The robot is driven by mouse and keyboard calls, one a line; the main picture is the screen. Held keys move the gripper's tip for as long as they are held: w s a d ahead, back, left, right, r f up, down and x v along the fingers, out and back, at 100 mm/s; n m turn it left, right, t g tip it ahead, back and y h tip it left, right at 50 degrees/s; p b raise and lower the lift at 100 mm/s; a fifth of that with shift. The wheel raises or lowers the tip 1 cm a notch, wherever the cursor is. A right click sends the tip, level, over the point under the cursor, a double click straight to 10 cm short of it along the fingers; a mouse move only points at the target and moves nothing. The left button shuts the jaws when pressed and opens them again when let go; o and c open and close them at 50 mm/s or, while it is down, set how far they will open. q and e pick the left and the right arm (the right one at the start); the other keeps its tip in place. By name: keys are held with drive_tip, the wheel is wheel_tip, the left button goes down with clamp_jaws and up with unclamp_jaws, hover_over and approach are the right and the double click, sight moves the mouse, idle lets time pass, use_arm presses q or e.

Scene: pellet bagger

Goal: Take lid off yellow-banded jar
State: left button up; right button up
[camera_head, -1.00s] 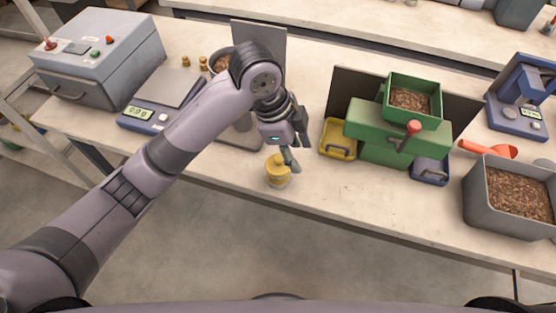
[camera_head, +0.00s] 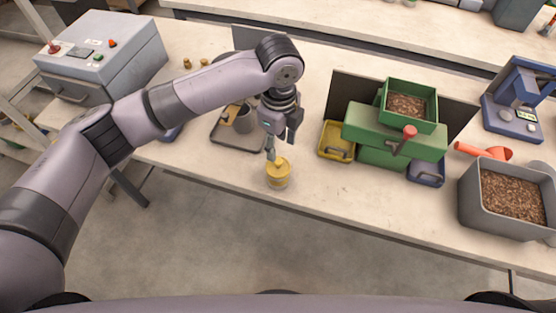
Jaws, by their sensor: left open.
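The yellow-banded jar (camera_head: 278,181) stands upright near the front edge of the bench. Its yellow lid (camera_head: 278,164) with a small knob is seated on top. My left gripper (camera_head: 281,153) is open just above and behind the lid, pointing down. One finger reaches close to the lid knob; I cannot tell whether it touches. The knob is partly hidden by the fingers. My right gripper does not show.
A yellow bin (camera_head: 337,141) and a green machine (camera_head: 395,135) stand to the right, with a pellet crate (camera_head: 508,198) beyond.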

sight(278, 161)
use_arm(q)
wheel_tip(278, 161, down, 2)
drive_tip(key=shift+f, duration=0.25)
drive_tip(key=shift+f+p, duration=0.3)
drive_tip(key=shift+p, duration=0.15)
wheel_tip(278, 161, down, 4)
drive_tip(key=shift+w+a+r+p, duration=0.1)
drive_tip(key=shift+r+p, duration=0.1)
drive_tip(key=shift+p, duration=0.65)
drive_tip(key=shift+f, duration=0.55)
drive_tip(key=c, duration=1)
